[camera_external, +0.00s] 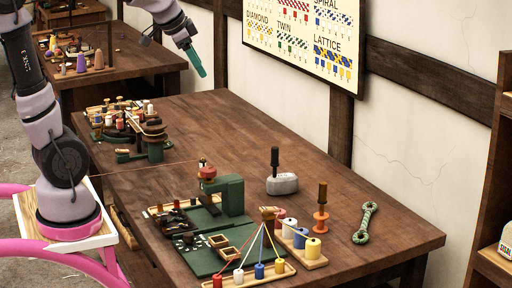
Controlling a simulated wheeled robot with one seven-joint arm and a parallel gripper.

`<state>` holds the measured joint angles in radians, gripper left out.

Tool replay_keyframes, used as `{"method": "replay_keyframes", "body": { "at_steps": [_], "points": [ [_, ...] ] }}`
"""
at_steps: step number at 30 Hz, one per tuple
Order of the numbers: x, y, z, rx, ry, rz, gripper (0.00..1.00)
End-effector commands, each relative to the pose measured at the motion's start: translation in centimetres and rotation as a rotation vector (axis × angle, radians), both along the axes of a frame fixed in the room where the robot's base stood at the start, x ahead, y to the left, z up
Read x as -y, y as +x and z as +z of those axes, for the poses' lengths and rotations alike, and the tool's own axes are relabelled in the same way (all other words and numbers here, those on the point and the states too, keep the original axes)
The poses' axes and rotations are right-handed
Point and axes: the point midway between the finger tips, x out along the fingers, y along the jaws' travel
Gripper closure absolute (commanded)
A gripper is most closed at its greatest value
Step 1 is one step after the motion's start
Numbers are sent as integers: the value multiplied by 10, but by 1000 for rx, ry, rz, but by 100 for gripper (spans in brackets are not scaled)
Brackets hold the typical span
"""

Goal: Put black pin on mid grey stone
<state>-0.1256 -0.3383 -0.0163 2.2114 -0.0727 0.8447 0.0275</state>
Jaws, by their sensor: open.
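The mid grey stone (283,185) is a rounded block on the right half of the long wooden table. The black pin (275,157) stands upright, its lower end meeting the top of the stone near its left side. It appears to rest on the stone, with nothing gripping it. My gripper (196,63), with teal fingers, hangs in the air above the back of the table, up and to the left of the pin and well apart from it. It is open and I see nothing in it.
An orange spool with a brown pin (321,208) and a green wrench-shaped piece (365,222) lie to the right. A green press (222,195) and a spool rack (300,243) stand in front. Clear table lies behind the stone. A wall poster (305,38) hangs behind.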

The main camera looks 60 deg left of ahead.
Motion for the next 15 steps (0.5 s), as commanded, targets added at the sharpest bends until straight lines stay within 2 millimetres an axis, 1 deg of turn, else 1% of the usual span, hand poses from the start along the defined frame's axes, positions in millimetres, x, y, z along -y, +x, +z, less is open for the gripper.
{"method": "replay_keyframes", "body": {
  "at_steps": [1,3,6,9,10,12,15],
  "points": [
    [8,-26,3,16,14,-23,38],
    [15,-58,1,27,34,-49,38],
    [22,-95,-5,41,57,-79,38],
    [25,-119,-12,53,74,-100,38],
    [26,-124,-14,55,77,-105,38],
    [26,-133,-17,57,83,-112,38],
    [27,-138,-19,58,86,-117,38]
  ]
}}
